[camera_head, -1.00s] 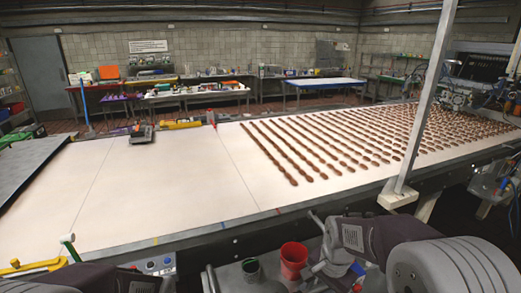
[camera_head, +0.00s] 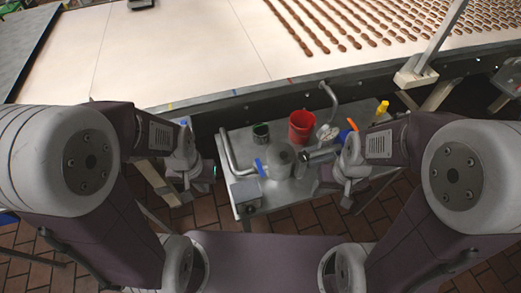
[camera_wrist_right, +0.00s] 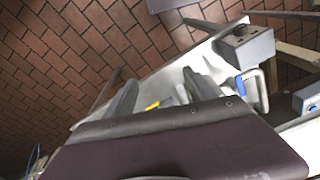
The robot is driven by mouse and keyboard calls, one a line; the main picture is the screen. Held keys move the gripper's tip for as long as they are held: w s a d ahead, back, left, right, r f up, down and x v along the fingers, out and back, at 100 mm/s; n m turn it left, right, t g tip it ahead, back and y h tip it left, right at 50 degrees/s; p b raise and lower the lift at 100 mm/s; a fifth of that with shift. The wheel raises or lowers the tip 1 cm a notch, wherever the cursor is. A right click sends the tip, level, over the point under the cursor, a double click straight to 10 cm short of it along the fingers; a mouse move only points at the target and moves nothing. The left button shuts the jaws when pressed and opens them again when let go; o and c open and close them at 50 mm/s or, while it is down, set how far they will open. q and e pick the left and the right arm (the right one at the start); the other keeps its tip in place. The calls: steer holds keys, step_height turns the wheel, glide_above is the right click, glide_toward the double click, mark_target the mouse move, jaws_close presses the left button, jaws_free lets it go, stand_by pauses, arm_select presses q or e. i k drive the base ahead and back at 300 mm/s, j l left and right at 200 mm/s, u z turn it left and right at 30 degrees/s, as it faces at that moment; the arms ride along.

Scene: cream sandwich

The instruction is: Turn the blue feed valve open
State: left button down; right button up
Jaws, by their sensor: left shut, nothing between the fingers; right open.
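A small blue handle (camera_head: 259,167) stands beside the pot-shaped metal vessel (camera_head: 281,160) on the cart, next to a bent grey pipe (camera_head: 229,155). In the right wrist view a blue handle (camera_wrist_right: 241,86) shows beside a pale bent pipe, to the right of the fingers. My left gripper (camera_head: 207,173) is to the left of the cart's pipe, apart from the blue handle; its fingertips are hard to make out. It is shut and empty. My right gripper (camera_wrist_right: 160,90) is open and empty, with its fingers spread over the cart's edge. In the head view it is right of the vessel, partly hidden by my arm.
Brick floor (camera_head: 310,220) lies in front.

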mark_target(260, 170)
steer(key=j+z, duration=0.1)
steer(key=j, duration=1.35)
steer(key=k, duration=0.05)
